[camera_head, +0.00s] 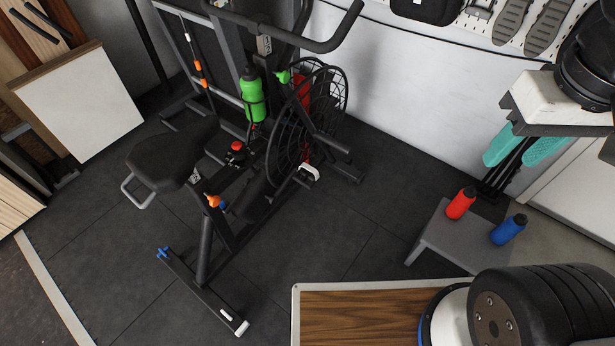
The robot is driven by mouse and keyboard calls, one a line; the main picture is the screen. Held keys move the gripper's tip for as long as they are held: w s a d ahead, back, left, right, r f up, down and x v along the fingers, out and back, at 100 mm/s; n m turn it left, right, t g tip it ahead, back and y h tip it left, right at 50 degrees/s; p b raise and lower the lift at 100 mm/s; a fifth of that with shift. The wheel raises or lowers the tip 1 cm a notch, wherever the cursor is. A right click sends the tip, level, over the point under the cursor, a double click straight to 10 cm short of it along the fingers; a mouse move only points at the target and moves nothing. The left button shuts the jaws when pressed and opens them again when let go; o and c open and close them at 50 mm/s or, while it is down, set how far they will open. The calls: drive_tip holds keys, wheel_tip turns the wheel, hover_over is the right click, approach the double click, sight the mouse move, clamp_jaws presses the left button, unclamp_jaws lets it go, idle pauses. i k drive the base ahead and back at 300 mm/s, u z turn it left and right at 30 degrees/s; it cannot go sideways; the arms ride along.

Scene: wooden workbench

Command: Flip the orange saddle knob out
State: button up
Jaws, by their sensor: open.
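The orange saddle knob (213,200) sits on the frame of a black exercise bike, just below and to the right of the black saddle (172,158). A small blue part shows right beside the knob. I cannot tell at this size whether the knob is folded in or flipped out.
The bike has a caged fan wheel (310,115), a red knob (237,146) and a green bottle (252,95). A grey stool (445,240) holds a red bottle (461,203) and a blue bottle (509,229). Dark floor (320,235) is clear right of the bike.

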sight(214, 201)
drive_tip(key=u, duration=1)
drive_tip(key=k, duration=0.4)
drive_tip(key=u, duration=0.25)
drive_tip(key=i, duration=0.5)
